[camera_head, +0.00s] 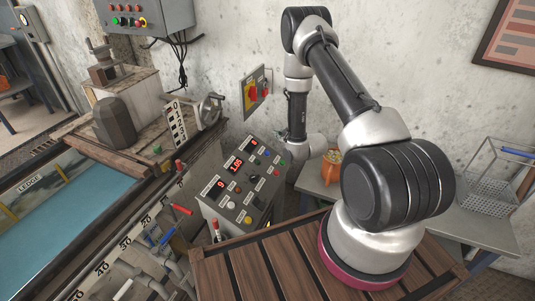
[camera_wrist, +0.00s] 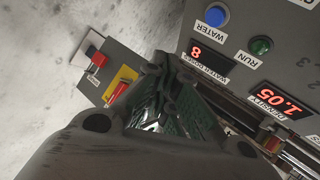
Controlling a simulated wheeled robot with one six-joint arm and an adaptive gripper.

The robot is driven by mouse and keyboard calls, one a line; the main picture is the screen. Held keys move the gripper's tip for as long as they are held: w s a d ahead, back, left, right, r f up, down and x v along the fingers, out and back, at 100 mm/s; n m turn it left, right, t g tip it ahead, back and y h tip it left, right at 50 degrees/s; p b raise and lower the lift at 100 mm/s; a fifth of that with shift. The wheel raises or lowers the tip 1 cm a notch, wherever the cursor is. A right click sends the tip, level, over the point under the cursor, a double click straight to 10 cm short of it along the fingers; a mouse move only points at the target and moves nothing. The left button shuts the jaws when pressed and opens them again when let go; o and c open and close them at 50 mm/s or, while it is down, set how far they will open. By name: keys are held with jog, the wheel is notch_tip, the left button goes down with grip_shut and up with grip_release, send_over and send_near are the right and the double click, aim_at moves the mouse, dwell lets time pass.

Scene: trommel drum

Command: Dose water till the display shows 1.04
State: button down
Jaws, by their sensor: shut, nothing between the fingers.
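The grey control console (camera_head: 232,200) stands left of my arm. In the wrist view, the red density display (camera_wrist: 280,102) reads 1.05, and the water doses display (camera_wrist: 208,55) reads 8. The blue water button (camera_wrist: 216,16) is at the top of that view, with the green run button (camera_wrist: 261,45) to its right. My gripper (camera_wrist: 168,82) is shut and empty. It is apart from the water button, below and left of it in the wrist view. In the head view, the density display (camera_head: 237,165) is small, and my gripper is hard to make out beside the console's upper end.
A wall plate (camera_head: 256,91) with red and yellow switches is behind the console. A slatted wooden deck (camera_head: 285,262) lies in front. An orange pot (camera_head: 332,164) and a wire basket (camera_head: 492,186) stand on the grey table at right. Pipes with red and blue handles are at left.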

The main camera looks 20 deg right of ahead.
aim_at(268, 155)
jog(key=shift+r, duration=0.15)
jog(key=shift+w+a+f, duration=0.5)
jog(key=shift+f, duration=0.8)
jog(key=shift+w+a+f, duration=0.45)
jog(key=shift+w+f, duration=0.05)
jog(key=shift+f, duration=0.8)
jog(key=shift+w+a+f, duration=0.5)
jog(key=shift+f, duration=0.8)
jog(key=shift+w+a+f, duration=0.15)
jog(key=shift+f, duration=0.2)
jog(key=shift+w+a+f, duration=0.1)
jog(key=shift+a+f, duration=0.05)
jog(key=shift+f, duration=0.25)
jog(key=shift+r, duration=0.1)
jog(key=shift+s+d+r, duration=0.25)
jog(key=shift+d+r, duration=0.05)
jog(key=shift+r, duration=0.4)
